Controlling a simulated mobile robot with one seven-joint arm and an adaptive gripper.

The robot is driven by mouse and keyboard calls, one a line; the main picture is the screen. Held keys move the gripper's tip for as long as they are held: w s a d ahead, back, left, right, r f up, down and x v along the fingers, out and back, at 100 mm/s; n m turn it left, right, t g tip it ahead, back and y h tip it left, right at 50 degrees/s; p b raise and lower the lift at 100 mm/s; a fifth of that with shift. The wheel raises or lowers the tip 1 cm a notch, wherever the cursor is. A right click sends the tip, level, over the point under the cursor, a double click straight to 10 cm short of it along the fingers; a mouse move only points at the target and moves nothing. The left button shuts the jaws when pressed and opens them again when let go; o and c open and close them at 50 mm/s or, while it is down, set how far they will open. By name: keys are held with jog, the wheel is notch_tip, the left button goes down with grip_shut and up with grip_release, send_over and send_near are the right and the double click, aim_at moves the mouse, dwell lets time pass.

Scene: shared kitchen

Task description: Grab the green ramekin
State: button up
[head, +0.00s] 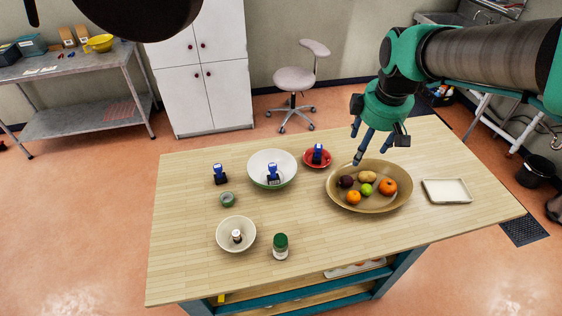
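A small round green thing (227,199), which looks like the green ramekin, sits on the wooden table (180,270) at the left in the head view. It stands between a dark blue-topped object (220,174) behind it and a cream bowl (236,220) in front. It is too small to make out its inside. My gripper (371,150) hangs above the back right of the table, near the far edge of the fruit bowl. Its fingers point down, spread apart, with nothing seen between them. It is well to the right of the green thing and apart from it.
A large white-and-green bowl (258,161) holds a blue-topped object. A red dish (311,164) holds another. A brown oval bowl (335,197) holds several fruits. A green-capped jar (280,247) stands in front. A white tray (447,191) lies right. The table's left edge is bare.

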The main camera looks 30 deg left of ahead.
jog(key=w+a+f+n+p, duration=0.15)
jog(key=a+f+n, duration=0.25)
jog(key=a, duration=0.8)
jog(key=n+g+h+p, duration=0.15)
jog(key=n+p, duration=0.35)
jog(key=n, duration=0.8)
send_over(227, 197)
jog(key=s+d, duration=0.2)
notch_tip(227, 197, down, 23)
jog(key=shift+a+g, duration=0.25)
jog(key=shift+g, duration=0.2)
jog(key=shift+w, duration=0.1)
jog(key=shift+f, duration=4.2)
jog(key=shift+f, duration=0.1)
jog(key=shift+w+d+f+p, duration=0.1)
jog(key=shift+f+p, duration=0.15)
jog(key=shift+f, duration=1)
jog(key=shift+w+f+p, duration=0.1)
jog(key=shift+f+p, duration=0.1)
jog(key=shift+f, duration=1.05)
